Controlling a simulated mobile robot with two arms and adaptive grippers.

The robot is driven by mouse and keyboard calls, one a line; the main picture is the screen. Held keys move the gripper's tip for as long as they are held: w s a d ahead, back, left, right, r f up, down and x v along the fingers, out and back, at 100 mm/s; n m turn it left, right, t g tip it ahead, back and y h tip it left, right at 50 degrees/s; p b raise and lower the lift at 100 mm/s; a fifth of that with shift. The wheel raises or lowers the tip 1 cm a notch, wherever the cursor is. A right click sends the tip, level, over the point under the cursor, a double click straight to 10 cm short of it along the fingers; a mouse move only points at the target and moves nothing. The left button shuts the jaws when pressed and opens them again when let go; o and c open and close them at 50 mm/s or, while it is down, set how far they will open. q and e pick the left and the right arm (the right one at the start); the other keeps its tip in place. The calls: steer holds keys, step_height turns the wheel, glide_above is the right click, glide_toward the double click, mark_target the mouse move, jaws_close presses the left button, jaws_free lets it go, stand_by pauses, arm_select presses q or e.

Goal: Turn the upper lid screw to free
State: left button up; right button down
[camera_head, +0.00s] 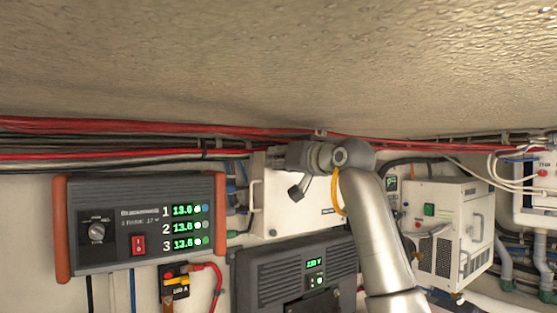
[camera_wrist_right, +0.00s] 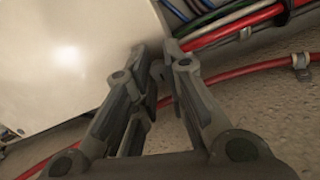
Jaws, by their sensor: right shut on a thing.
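My right gripper (camera_head: 292,160) is at the top of a white box (camera_head: 290,212) on the wall, below the cable run. In the right wrist view, its two dark fingers (camera_wrist_right: 157,66) are closed together at the edge of the white box lid (camera_wrist_right: 60,55). A small grey piece shows between the fingertips; by its place at the lid edge it is the upper lid screw, mostly hidden by the fingers. The gripper is shut on it. In the head view the screw is hidden behind the gripper. My left gripper is not in view.
Red and black cables (camera_head: 120,127) run just above the box, close to my wrist. A dark grey unit (camera_head: 290,275) sits below it, and a three-channel panel (camera_head: 140,222) hangs at the left. A white cabinet (camera_head: 450,225) stands at the right. The ceiling (camera_head: 260,60) is low.

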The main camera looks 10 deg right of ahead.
steer(key=shift+n, duration=9)
steer(key=c, duration=1.4)
jaws_free()
steer(key=v, duration=1.2)
steer(key=shift+f, duration=0.1)
